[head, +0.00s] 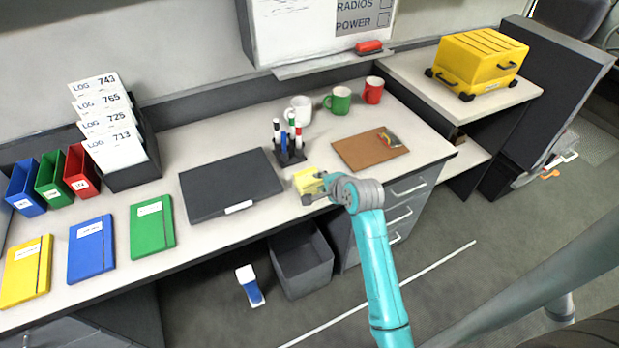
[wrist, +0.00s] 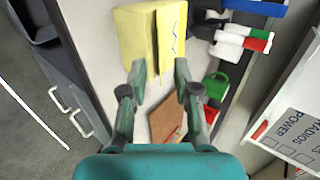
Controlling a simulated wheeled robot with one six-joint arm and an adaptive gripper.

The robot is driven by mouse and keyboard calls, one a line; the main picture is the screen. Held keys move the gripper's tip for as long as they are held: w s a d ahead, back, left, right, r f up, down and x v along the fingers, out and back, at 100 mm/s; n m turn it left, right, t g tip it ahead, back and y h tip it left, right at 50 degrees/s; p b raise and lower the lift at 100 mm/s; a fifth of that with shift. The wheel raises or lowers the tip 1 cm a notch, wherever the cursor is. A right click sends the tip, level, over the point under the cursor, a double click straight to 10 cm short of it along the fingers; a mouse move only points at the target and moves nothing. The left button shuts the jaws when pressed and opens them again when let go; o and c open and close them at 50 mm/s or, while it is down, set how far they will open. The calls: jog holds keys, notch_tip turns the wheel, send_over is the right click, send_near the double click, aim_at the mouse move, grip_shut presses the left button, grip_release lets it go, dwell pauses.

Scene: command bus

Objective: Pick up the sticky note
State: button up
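The yellow sticky note (head: 307,180) lies on the desk near its front edge, right of the dark laptop-like slab. In the wrist view the sticky note (wrist: 136,36) fills the upper middle, with a raised or folded strip bearing a dark scribble on its right side. My gripper (wrist: 160,68) is open, its two fingers apart at the note's near edge, with nothing visibly clamped. In the head view my gripper (head: 314,193) is right at the note and partly hides it. I cannot tell whether the fingers touch it.
A pen holder (head: 290,156) with several markers stands just behind the note. The dark slab (head: 230,186) is to the left, a brown clipboard (head: 365,151) to the right. White, green and red mugs (head: 338,101) stand behind. A grey bin (head: 301,262) is on the floor below.

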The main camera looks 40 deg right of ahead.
grip_shut()
dwell(0.4)
